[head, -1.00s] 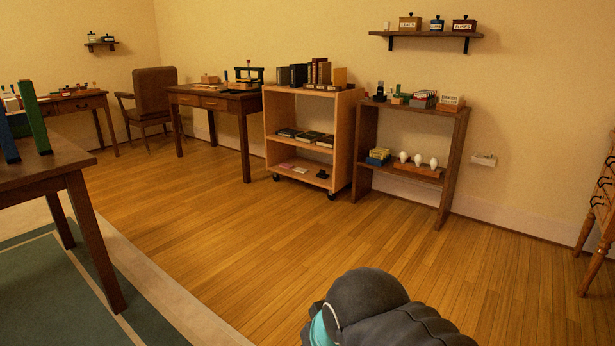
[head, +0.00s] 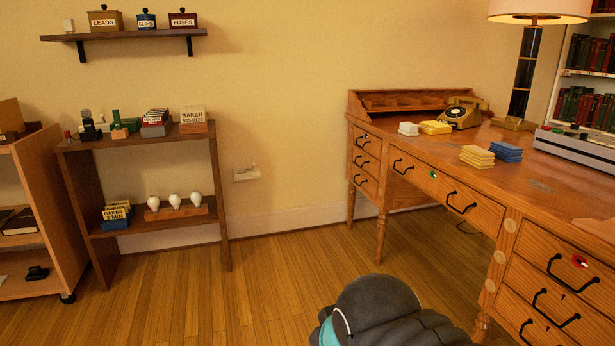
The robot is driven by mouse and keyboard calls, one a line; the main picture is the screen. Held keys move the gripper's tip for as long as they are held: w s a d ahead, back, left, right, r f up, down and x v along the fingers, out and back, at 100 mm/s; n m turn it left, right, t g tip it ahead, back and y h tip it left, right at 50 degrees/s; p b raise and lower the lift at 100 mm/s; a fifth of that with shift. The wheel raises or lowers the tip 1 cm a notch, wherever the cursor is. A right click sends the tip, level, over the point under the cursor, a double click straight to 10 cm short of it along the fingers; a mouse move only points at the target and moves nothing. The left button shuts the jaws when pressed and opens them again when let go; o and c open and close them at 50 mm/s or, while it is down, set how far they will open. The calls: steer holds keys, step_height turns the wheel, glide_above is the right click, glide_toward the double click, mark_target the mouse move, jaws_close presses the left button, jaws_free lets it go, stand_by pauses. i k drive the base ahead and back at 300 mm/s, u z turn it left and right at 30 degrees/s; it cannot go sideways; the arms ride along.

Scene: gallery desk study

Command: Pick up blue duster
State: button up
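A small blue folded stack (head: 506,152), which looks like the blue duster, lies on top of the wooden desk (head: 540,185) at the right. It sits just right of a yellow stack (head: 477,156) of similar shape. My gripper is not in view. Only a dark grey rounded part of my arm with a teal band shows at the bottom centre, well in front of the desk.
Another yellow stack (head: 435,127), a white stack (head: 408,129), a telephone (head: 463,113) and a grey flat device (head: 580,150) are on the desk. A lamp (head: 540,10) rises behind. Low shelves (head: 135,143) stand left. Floor between is clear.

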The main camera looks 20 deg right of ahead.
mark_target(505, 152)
steer(key=z, duration=0.95)
steer(key=i, duration=2.15)
steer(key=z, duration=0.5)
